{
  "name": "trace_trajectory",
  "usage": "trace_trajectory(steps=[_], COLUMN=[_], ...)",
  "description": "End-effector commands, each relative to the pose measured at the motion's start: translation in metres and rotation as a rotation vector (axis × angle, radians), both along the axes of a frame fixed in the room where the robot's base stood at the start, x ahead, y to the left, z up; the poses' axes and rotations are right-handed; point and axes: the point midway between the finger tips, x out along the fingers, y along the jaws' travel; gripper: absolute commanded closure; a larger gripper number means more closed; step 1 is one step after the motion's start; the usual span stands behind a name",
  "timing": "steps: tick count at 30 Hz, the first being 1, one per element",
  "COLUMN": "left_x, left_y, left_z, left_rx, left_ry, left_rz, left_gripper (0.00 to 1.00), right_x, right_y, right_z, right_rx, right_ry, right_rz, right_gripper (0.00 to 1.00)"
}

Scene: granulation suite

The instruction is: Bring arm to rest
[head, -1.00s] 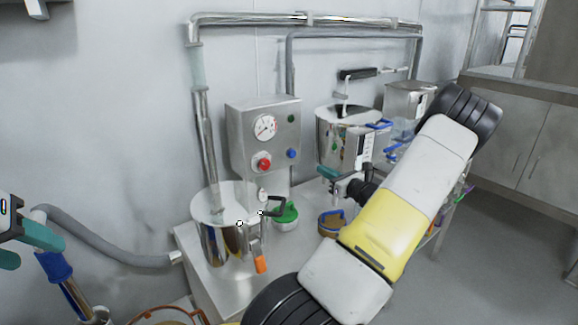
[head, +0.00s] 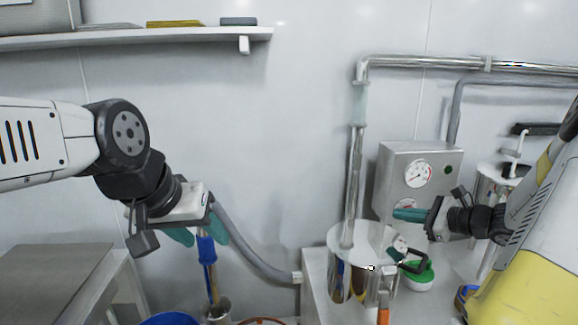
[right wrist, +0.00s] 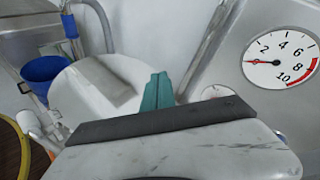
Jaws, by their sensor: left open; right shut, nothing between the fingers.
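My left gripper (head: 199,232) hangs from the left arm at the left of the head view. Its teal fingers are spread apart, and a blue-sleeved upright rod (head: 207,252) shows between and below them in the picture. I cannot tell whether they touch it. My right gripper (head: 400,214) points left in front of the steel gauge box (head: 393,155), above the lidded steel pot (head: 350,240). Its teal fingers are together and empty; they also show closed in the right wrist view (right wrist: 157,92). The right arm comes in from the right edge.
A green-lidded tub (head: 420,276) stands beside the pot. A grey hose (head: 250,250) runs along the wall to the bench. A shelf (head: 130,38) hangs at upper left. A steel table (head: 50,280) stands at lower left and a blue bucket (head: 168,320) at the bottom edge.

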Motion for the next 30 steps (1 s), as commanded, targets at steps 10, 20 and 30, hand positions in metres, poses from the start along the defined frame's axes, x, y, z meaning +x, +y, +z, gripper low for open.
trace_trajectory(steps=[10,20,30], left_x=[0.0,0.0,0.0], left_y=[0.0,0.0,0.0], left_z=[0.0,0.0,0.0], left_rx=[0.0,0.0,0.0], left_ry=[0.0,0.0,0.0], left_rz=[0.0,0.0,0.0], left_gripper=[0.51,0.51,0.51], right_x=[-0.112,-0.209,-0.232], right_y=[0.171,0.19,0.181], right_z=[0.054,0.092,0.106], right_rx=[-0.79,-1.482,-1.737], right_ry=[-0.135,-0.479,-0.652], right_rz=[0.739,1.147,1.23], right_gripper=[1.0,1.0,1.0])
